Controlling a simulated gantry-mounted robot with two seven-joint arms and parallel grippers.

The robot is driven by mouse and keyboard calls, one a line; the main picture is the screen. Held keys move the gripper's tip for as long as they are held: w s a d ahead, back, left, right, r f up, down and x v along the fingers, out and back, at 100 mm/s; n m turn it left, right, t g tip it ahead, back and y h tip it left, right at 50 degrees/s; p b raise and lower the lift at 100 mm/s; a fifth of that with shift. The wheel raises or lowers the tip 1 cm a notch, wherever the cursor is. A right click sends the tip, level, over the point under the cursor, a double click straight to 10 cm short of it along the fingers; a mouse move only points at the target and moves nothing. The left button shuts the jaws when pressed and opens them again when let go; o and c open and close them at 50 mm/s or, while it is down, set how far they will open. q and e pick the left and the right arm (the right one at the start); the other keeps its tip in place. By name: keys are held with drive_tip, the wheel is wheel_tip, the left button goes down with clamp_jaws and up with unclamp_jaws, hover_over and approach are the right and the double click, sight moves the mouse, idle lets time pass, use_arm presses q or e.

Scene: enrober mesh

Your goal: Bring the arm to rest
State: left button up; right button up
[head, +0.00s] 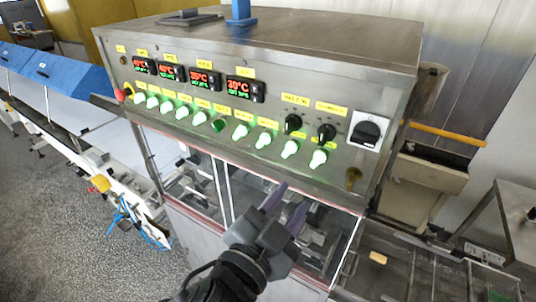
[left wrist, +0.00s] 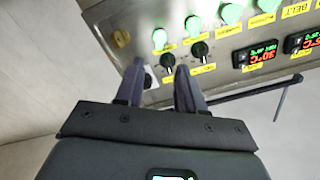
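My left gripper (head: 292,196) is in front of the enrober machine, below its control panel (head: 220,118). Its two purple-grey fingers point up toward the panel's lower edge, with a gap between them and nothing held. In the left wrist view the fingers (left wrist: 160,66) also stand apart, and the panel appears upside down beyond them. The fingers overlap the panel's edge near two black knobs there; I cannot tell how far off they are. My right gripper is in neither view.
The panel carries lit green knobs (head: 240,131), red displays (head: 241,88), black knobs (head: 326,132) and a large black rotary switch (head: 368,131). Clear machine windows (head: 245,185) lie behind the gripper. A conveyor (head: 125,200) runs at left. A small tan piece (head: 378,258) lies at lower right.

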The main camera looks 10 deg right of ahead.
use_arm(q)
drive_tip(key=s+a+f+n+g+y+p, duration=0.25)
drive_tip(key=a+f+n, duration=0.2)
drive_tip(key=f, duration=0.55)
drive_tip(key=s+a+f+n+g+y+p, duration=0.1)
drive_tip(key=a+f+n+y+p, duration=0.3)
drive_tip(key=f, duration=0.7)
drive_tip(key=s+a+f+n+g+y, duration=0.1)
drive_tip(key=s+a+f+g, duration=0.1)
drive_tip(key=s+a, duration=0.3)
drive_tip(key=s+a+f+n+g+y+p, duration=0.1)
drive_tip(key=s+a+f, duration=0.4)
drive_tip(key=a, duration=0.5)
drive_tip(key=s+a+f+n+g+y, duration=0.2)
drive_tip(key=s+a+f+g+y, duration=0.1)
drive_tip(key=s+a, duration=0.3)
drive_tip(key=shift+a+f, duration=0.6)
drive_tip(key=shift+a, duration=0.05)
drive_tip(key=shift+g, duration=0.25)
idle(1.7)
idle(0.9)
